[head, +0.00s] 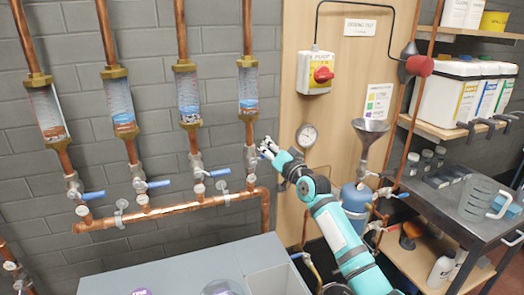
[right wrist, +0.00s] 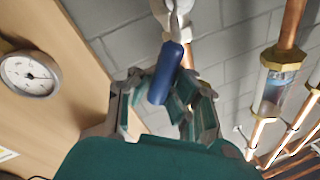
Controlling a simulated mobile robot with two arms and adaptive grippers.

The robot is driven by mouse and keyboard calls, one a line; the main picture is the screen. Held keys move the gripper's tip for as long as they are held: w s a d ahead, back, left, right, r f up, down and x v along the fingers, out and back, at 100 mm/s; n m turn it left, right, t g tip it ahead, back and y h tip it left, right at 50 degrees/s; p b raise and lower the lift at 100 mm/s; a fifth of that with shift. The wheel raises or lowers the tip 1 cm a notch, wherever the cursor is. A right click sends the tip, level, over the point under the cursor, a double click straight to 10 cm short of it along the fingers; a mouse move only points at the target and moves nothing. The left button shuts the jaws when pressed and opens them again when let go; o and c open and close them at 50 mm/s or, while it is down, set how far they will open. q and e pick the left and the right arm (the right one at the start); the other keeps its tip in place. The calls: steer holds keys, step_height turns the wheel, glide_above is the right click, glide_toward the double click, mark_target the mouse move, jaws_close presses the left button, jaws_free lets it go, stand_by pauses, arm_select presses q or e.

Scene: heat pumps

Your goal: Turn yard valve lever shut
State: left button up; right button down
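Several blue-handled valve levers sit below sight glasses on copper pipes: the far-left lever (head: 93,195), the second (head: 158,184) and the third (head: 219,172) stick out to the right, across their pipes. My right gripper (head: 266,148) is at the fourth, rightmost valve, beside its pipe, and largely hides that lever in the head view. In the right wrist view the blue lever handle (right wrist: 167,74) lies between the fingers of my right gripper (right wrist: 162,92), which look closed against its sides. Tag lettering is too small to read. My left gripper is out of view.
A horizontal copper pipe (head: 170,207) runs below the valves. A wooden panel holds a red-knobbed switch box (head: 316,73) and a gauge (head: 307,136). A funnel (head: 371,128) and a metal table (head: 450,205) stand right. A grey box top (head: 185,272) is in front.

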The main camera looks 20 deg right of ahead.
step_height(320, 180, down, 7)
steer(key=d+m+t+h+b, duration=0.1)
steer(key=d+m+h+b, duration=0.1)
steer(key=m, duration=1)
steer(key=shift+d+h+b, duration=0.35)
steer(key=shift+d+h, duration=0.1)
steer(key=shift+h, duration=0.15)
steer(key=shift+f+m, duration=0.15)
steer(key=shift+m, duration=0.25)
steer(key=c, duration=1.4)
jaws_free()
steer(key=shift+s+d+r, duration=0.1)
steer(key=shift+s+r, duration=0.2)
steer(key=shift+s, duration=0.1)
steer(key=shift+o, duration=0.9)
steer(key=shift+r, duration=0.1)
steer(key=shift+w, duration=0.15)
steer(key=s+f, duration=0.2)
steer(key=s, duration=0.9)
steer(key=shift+s+d+f, duration=0.15)
steer(key=shift+s+d, duration=0.05)
steer(key=shift+s, duration=0.2)
